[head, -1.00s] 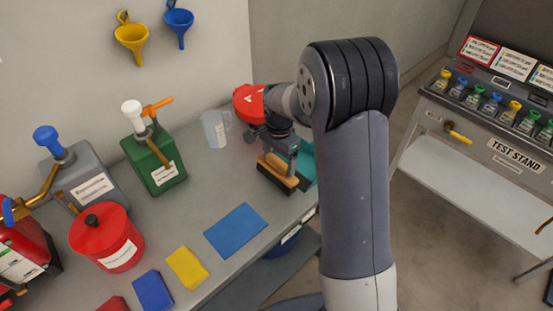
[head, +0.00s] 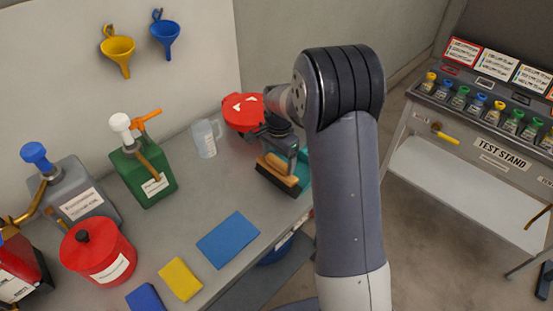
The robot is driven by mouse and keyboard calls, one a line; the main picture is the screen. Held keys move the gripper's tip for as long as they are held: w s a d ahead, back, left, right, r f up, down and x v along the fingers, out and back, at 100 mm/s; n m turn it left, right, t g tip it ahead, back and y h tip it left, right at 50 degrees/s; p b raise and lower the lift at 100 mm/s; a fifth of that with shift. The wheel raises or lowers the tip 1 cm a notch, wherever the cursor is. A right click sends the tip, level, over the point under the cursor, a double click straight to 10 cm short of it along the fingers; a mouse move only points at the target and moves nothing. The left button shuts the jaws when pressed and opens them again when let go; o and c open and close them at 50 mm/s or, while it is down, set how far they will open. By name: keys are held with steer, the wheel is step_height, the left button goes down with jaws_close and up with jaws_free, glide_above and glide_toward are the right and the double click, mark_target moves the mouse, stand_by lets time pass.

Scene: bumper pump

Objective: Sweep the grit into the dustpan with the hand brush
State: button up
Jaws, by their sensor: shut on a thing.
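The hand brush (head: 277,168) has a light wooden back and dark bristles. It is low over the right end of the grey bench, bristles down; I cannot tell whether they touch the top. My gripper (head: 285,152) is shut on the brush from above, its fingers partly hidden by my wrist. The teal dustpan (head: 304,175) shows just right of the brush, mostly hidden behind the brush, my gripper and my arm. No grit can be made out.
A clear measuring jug (head: 206,138) stands left of my wrist. A green pump can (head: 143,173), a grey can (head: 75,197) and a red canister (head: 97,251) stand farther left. A blue cloth (head: 228,240) and a yellow block (head: 180,279) lie at the front.

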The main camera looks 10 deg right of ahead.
steer(key=shift+w+d, duration=0.1)
steer(key=shift+d, duration=0.05)
steer(key=shift+w+d+p, duration=0.2)
steer(key=shift+w+d, duration=0.3)
steer(key=shift+d, duration=0.25)
steer(key=shift+w+d+p, duration=0.15)
steer(key=shift+w+d, duration=0.4)
steer(key=shift+d, duration=0.25)
steer(key=shift+w+d+p, duration=0.2)
steer(key=shift+w+d, duration=0.3)
steer(key=shift+d, duration=0.25)
step_height(320, 180, up, 6)
steer(key=p, duration=0.4)
steer(key=shift+s+f, duration=0.1)
steer(key=shift+s, duration=0.05)
